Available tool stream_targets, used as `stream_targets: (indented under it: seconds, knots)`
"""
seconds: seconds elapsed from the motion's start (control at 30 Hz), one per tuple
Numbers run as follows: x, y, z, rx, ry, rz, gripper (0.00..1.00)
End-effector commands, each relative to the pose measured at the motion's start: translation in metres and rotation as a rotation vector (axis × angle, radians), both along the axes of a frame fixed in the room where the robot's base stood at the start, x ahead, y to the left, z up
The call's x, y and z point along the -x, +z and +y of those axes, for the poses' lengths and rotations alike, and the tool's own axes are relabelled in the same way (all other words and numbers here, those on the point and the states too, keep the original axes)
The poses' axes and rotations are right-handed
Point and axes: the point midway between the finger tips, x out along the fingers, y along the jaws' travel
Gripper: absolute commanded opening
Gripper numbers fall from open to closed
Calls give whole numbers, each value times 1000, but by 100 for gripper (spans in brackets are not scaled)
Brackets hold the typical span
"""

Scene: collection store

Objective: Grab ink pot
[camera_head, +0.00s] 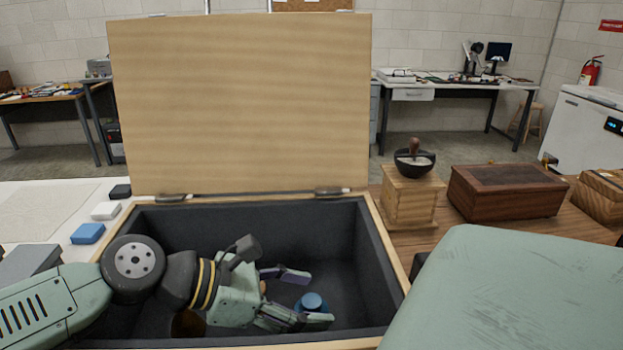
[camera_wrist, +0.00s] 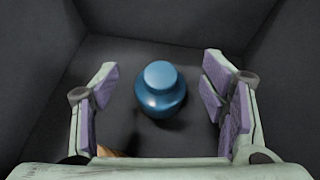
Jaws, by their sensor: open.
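The ink pot (camera_wrist: 161,92) is a small glossy blue pot with a lighter round lid. It stands upright on the dark floor inside the open wooden box (camera_head: 389,250). In the head view the ink pot (camera_head: 312,301) shows just beyond my fingers, partly hidden by the lower one. My gripper (camera_head: 300,297) is inside the box, open and empty. In the wrist view my gripper (camera_wrist: 165,100) has its purple-padded fingers to the left and right of the pot, with clear gaps on both sides. No finger touches the pot there.
The box's dark walls surround my gripper, and its raised lid (camera_head: 240,100) stands behind. A brown object (camera_wrist: 112,152) shows at the wrist view's lower left. A wooden block with a black mortar (camera_head: 414,162) and a brown wooden box (camera_head: 507,190) stand to the right.

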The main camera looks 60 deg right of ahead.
Motion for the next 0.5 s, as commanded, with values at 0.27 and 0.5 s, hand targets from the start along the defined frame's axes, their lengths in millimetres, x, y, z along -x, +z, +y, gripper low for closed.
stream_targets:
  seconds: [0.27,0.5]
  knots:
    - [0,0,0,0,1,0,59]
    - [0,0,0,1,1,1,43]
